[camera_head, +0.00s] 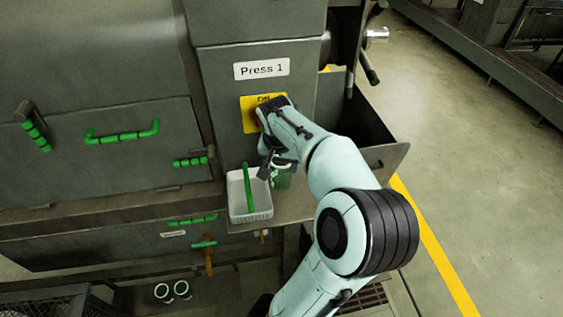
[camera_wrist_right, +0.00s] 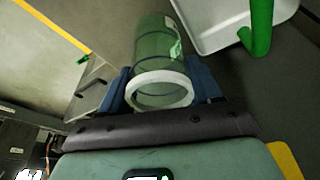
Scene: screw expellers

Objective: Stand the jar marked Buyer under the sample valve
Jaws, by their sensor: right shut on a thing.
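My right gripper (camera_head: 276,170) is shut on a green glass jar (camera_head: 283,178), in front of the Press 1 panel, just right of a white tray. In the right wrist view the jar (camera_wrist_right: 157,50) sits between the blue fingers (camera_wrist_right: 160,88), its white rim towards the camera. A pale label shows on its side, but I cannot read a name on it. A small valve with a green handle and brown spout (camera_head: 208,258) is low on the press, left of and below the tray; I see no name on it. My left gripper is not in view.
The white tray (camera_head: 233,192) holds a green-handled tool (camera_head: 248,187) and sits on a grey ledge (camera_head: 300,207). A yellow Off plate (camera_head: 247,118) is behind my right arm. Two white-rimmed round things (camera_head: 172,291) are low at bottom left. Open floor lies right.

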